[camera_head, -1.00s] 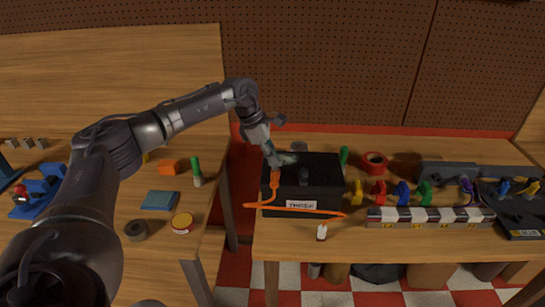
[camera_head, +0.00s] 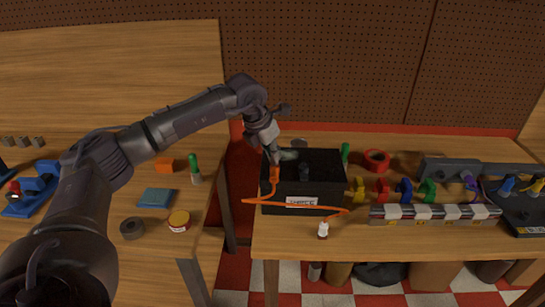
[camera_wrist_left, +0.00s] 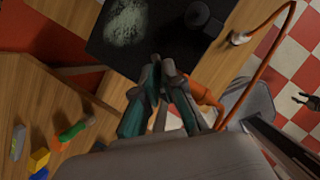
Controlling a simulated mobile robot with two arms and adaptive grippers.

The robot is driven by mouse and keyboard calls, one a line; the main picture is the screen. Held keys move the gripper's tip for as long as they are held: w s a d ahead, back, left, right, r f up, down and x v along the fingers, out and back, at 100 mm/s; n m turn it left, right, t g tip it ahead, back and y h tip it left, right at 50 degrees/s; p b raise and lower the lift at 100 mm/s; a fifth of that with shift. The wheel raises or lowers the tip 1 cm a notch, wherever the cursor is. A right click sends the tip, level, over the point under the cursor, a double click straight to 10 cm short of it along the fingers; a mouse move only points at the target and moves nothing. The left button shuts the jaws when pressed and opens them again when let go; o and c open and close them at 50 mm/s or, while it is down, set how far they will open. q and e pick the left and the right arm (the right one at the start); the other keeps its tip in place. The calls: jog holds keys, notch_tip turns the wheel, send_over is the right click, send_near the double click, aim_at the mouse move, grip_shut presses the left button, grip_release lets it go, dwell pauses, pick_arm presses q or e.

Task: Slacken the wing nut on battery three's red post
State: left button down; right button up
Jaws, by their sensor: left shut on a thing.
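Battery three is the black box (camera_head: 325,187) with a white label (camera_head: 301,202), on the right-hand bench; its dark top also shows in the left wrist view (camera_wrist_left: 170,25). My left gripper (camera_head: 273,157) points down at its left end, above the orange cable end (camera_head: 274,176). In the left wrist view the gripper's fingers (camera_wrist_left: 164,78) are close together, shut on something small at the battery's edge. The wing nut and red post are hidden by the fingers. My right gripper is not seen.
An orange cable (camera_head: 300,208) loops in front of the battery. Coloured clamps (camera_head: 382,188) and a striped rail (camera_head: 432,213) lie to the right. A gap separates the two benches.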

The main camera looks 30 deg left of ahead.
pick_arm(q)
jog(key=n+y+b, duration=0.1)
jog(key=n, duration=0.1)
jog(key=n+b, duration=0.1)
jog(key=n, duration=0.1)
jog(key=n+y+b, duration=0.1)
jog(key=n, duration=0.1)
jog(key=shift+d+f+y+b, duration=0.2)
jog(key=shift+d+y+b, duration=0.1)
jog(key=n+g+y+b, duration=0.1)
jog(key=n, duration=0.3)
jog(key=shift+d, duration=0.1)
jog(key=shift+n+y+b, duration=0.3)
jog(key=shift+n+b, duration=0.05)
jog(key=shift+n, duration=0.35)
jog(key=c, duration=1.3)
grip_release()
jog(key=shift+w, duration=0.1)
jog(key=shift+r, duration=0.1)
jog(key=shift+r, duration=0.1)
jog(key=v, duration=1.1)
jog(key=shift+d+r, duration=0.15)
jog(key=shift+r, duration=0.2)
